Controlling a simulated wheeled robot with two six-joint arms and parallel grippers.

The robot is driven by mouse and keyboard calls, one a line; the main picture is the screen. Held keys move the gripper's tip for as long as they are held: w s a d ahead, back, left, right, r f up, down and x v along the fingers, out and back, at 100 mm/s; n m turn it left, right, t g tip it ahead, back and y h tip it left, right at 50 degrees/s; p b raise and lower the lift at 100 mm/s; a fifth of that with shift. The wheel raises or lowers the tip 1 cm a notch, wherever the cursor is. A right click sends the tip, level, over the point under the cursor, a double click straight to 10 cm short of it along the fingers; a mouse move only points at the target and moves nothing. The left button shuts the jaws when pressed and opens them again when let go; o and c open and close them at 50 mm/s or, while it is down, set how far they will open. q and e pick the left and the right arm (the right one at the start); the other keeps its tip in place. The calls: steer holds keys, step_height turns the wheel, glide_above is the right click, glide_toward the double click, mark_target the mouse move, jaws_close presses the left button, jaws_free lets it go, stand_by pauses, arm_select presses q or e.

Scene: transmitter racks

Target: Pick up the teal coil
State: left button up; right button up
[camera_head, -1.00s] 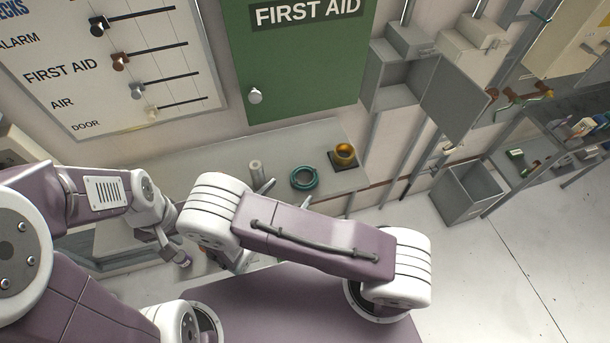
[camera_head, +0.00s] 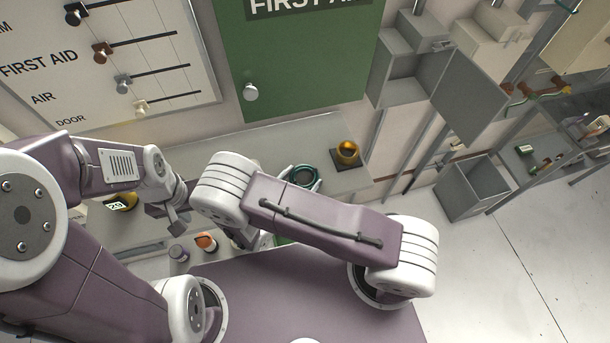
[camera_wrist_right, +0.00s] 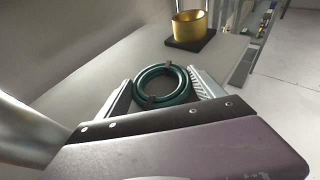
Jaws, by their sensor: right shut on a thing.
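The teal coil (camera_head: 317,179) is a ring at the right part of the grey shelf. In the right wrist view the coil (camera_wrist_right: 186,90) sits between the two fingers of my right gripper (camera_wrist_right: 164,84), which is shut on it from either side. In the head view my right gripper (camera_head: 300,177) is mostly hidden behind my own arm, with its light fingertips beside the coil. I cannot tell whether the coil is lifted off the shelf. My left gripper (camera_head: 177,218) hangs at the left, away from the coil; its finger gap is unclear.
A gold ring (camera_head: 348,151) on a dark square base stands just right of the coil, also seen in the wrist view (camera_wrist_right: 190,24). The green first aid cabinet (camera_head: 300,70) is behind. A grey open bin (camera_head: 475,190) stands on the floor at right.

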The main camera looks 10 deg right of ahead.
steer(key=shift+s, duration=0.1)
steer(key=c, duration=0.5)
steer(key=shift+w+d, duration=0.1)
steer(key=shift+w, duration=0.2)
steer(key=shift+c, duration=0.2)
step_height(320, 180, up, 4)
steer(key=shift+s+f+b, duration=0.15)
steer(key=shift+b, duration=0.45)
steer(key=w+d+r+b, duration=0.2)
steer(key=w+d+r, duration=0.4)
steer(key=d, duration=0.3)
steer(key=shift+d+r, duration=0.4)
steer(key=shift+r, duration=0.25)
